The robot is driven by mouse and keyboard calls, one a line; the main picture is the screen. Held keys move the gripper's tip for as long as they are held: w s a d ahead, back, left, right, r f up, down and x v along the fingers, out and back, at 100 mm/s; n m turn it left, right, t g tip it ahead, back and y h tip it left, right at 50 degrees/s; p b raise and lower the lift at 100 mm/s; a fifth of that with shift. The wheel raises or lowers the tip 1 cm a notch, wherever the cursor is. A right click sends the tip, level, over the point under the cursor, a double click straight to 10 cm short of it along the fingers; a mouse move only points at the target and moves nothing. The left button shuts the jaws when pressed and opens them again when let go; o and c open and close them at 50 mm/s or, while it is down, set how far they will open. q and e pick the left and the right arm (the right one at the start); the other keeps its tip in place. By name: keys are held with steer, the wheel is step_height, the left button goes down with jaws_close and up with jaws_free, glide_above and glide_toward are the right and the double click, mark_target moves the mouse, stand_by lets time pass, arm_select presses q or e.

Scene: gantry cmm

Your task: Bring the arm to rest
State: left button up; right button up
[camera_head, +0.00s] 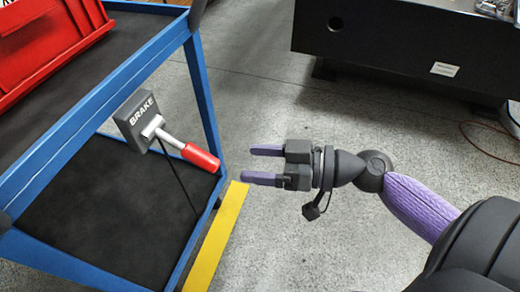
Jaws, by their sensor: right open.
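My right arm (420,205) comes in from the lower right. Its gripper (264,165) points left, with two purple fingers held apart and nothing between them. The fingertips are just to the right of the red handle (200,157) of a grey box marked BRAKE (137,119), with a small gap in the picture. The brake box is at the corner side of a blue cart (200,85). My left gripper does not show.
A red bin (45,45) stands on the cart's dark top shelf. A yellow strip (217,240) lies along the floor beside the cart. A large black machine base (400,45) is at the back right, with a thin red cable (485,150) nearby. Grey floor (330,245) is clear below the arm.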

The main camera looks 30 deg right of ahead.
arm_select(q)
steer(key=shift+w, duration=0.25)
